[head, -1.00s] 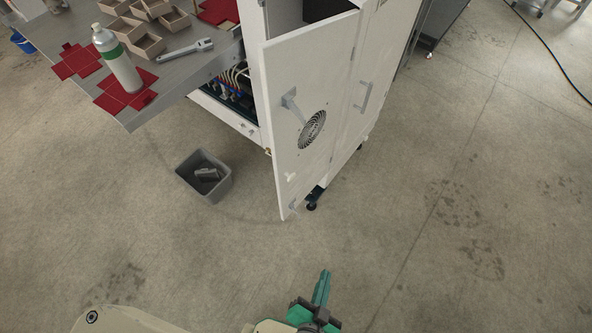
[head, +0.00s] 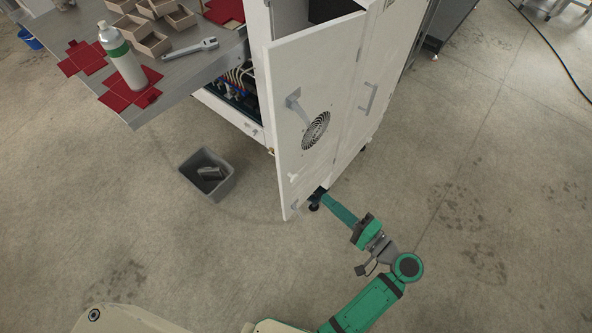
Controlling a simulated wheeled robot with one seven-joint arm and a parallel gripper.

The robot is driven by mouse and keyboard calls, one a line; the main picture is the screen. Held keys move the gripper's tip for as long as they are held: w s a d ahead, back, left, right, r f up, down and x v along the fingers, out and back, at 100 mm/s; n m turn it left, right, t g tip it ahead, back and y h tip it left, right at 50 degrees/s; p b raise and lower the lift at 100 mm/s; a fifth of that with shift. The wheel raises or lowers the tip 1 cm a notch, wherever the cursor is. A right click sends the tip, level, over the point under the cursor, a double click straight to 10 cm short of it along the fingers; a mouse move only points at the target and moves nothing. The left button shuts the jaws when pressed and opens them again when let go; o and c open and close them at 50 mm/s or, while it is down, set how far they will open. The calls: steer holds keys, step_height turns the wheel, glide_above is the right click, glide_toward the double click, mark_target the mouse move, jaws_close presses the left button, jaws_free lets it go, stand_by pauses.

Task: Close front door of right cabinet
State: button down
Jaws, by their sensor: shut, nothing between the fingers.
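The right cabinet's white front door (head: 303,125) stands ajar in the head view, swung out from the cabinet on its left side. It carries a grey handle and a round fan grille (head: 316,130). A second white door panel (head: 366,80) with its own handle is to its right and looks flush with the cabinet. My gripper (head: 328,197) is shut and empty. Its green tip is low, near the bottom of the open door and the cabinet's foot; I cannot tell whether it touches anything.
A grey bin (head: 207,175) stands on the floor left of the open door. A metal table (head: 178,85) at upper left holds a bottle (head: 121,58), a wrench (head: 190,48), red flat pieces and small boxes.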

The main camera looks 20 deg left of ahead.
step_height(320, 180, up, 2)
steer(key=n+y, duration=0.1)
steer(key=g, duration=0.1)
glide_toward(288, 165)
steer(key=x, duration=0.5)
steer(key=shift+s+a+r, duration=0.15)
steer(key=shift+s+r, duration=0.05)
steer(key=shift+s, duration=0.1)
steer(key=shift+w+a, duration=0.35)
steer(key=shift+a, duration=0.25)
steer(key=shift+w, duration=0.1)
